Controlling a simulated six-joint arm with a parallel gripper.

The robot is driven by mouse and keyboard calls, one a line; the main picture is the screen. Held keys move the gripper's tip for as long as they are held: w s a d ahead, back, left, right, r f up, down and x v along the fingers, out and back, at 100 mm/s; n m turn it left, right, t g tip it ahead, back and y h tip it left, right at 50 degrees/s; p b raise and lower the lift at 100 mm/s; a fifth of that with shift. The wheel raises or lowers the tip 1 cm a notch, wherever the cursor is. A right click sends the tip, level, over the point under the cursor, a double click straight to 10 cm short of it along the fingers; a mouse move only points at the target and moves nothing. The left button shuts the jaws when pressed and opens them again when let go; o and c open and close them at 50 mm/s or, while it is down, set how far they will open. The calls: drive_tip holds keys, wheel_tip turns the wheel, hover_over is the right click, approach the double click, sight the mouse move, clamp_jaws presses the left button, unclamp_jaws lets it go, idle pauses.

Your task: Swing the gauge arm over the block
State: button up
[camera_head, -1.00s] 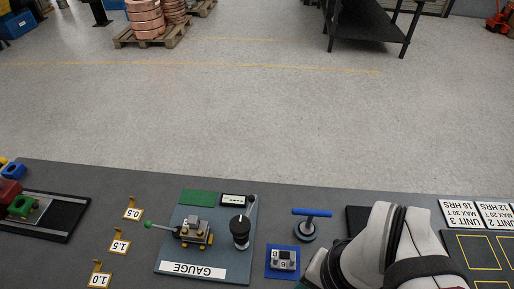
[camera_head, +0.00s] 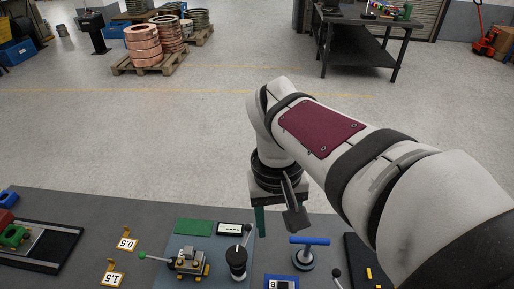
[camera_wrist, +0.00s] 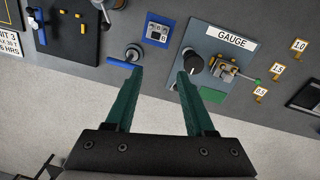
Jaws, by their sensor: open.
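The gauge plate (camera_head: 210,238) lies on the bench and also shows in the wrist view with its GAUGE label (camera_wrist: 231,38). On it a grey and brass block (camera_head: 189,262) sits left of a black post (camera_head: 237,262). A green-knobbed lever (camera_head: 142,255) sticks out left of the block. My gripper (camera_wrist: 160,73) is open and empty, pointing down near the back edge; in the wrist view its right fingertip appears close to the post and arm.
A blue T-handle (camera_head: 309,241) stands right of the plate, near my left finger in the wrist view. A blue pad with a marked block (camera_wrist: 157,31) lies in front of it. Number tags (camera_head: 126,243) stand at left. Open floor lies beyond the bench.

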sight(247, 226)
drive_tip(key=w+a+n+t+h, duration=0.1)
drive_tip(key=w+a+n, duration=0.4)
drive_tip(key=w+a, duration=0.35)
drive_tip(key=f, duration=0.5)
drive_tip(key=d+f, duration=0.1)
drive_tip(key=f, duration=0.4)
drive_tip(key=w+f, duration=0.1)
drive_tip(key=f, duration=0.4)
drive_tip(key=shift+d+f, duration=0.25)
drive_tip(key=shift+f, duration=0.05)
clamp_jaws()
